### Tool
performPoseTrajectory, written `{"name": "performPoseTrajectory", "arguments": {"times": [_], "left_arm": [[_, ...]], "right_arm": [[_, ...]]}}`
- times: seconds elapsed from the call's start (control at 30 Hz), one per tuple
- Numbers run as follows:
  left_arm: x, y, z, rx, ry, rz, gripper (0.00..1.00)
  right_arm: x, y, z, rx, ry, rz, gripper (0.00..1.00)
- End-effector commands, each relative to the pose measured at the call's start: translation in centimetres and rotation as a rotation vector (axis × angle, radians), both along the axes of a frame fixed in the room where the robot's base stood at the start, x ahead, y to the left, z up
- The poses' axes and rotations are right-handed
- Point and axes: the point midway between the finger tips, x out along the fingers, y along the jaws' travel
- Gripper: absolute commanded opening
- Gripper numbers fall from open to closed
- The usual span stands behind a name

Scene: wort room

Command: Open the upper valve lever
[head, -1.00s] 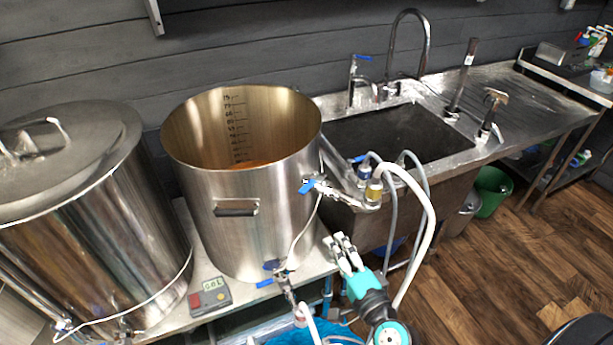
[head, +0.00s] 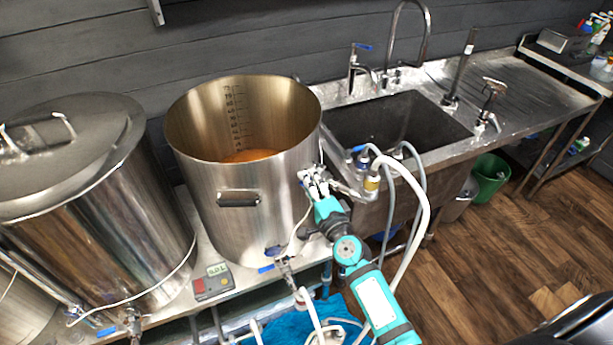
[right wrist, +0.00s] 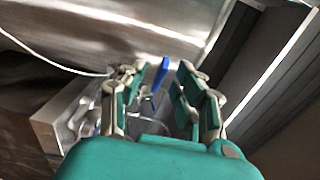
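The large open steel kettle (head: 270,190) stands on the bench, with its upper valve on the right side of its wall. My right gripper (head: 313,178) is in front of that valve and hides its blue lever in the head view. In the right wrist view, a blue lever (right wrist: 160,72) shows beyond the fingers, in the gap between them. The right gripper (right wrist: 158,95) is open there, its two finger pads apart with nothing held. I cannot tell whether a finger touches the lever. My left gripper is not in view.
A lower valve with a blue lever (head: 267,268) is near the kettle's base. A hose (head: 424,195) and a brass fitting (head: 371,184) are close right of my gripper, beside the sink (head: 455,135). A lidded kettle (head: 90,215) stands left.

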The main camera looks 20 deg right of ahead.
Motion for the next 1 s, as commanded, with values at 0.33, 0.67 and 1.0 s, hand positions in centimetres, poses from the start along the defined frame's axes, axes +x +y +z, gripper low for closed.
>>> {"name": "performPoseTrajectory", "arguments": {"times": [0.33,0.67,1.0], "left_arm": [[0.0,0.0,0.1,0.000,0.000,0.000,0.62],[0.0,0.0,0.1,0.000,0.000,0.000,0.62],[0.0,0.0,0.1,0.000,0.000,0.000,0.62]], "right_arm": [[2.0,0.1,0.0,0.000,0.000,0.000,0.33],[2.0,0.1,0.0,0.000,0.000,0.000,0.12],[2.0,0.1,-0.1,0.000,0.002,0.000,0.00]]}}
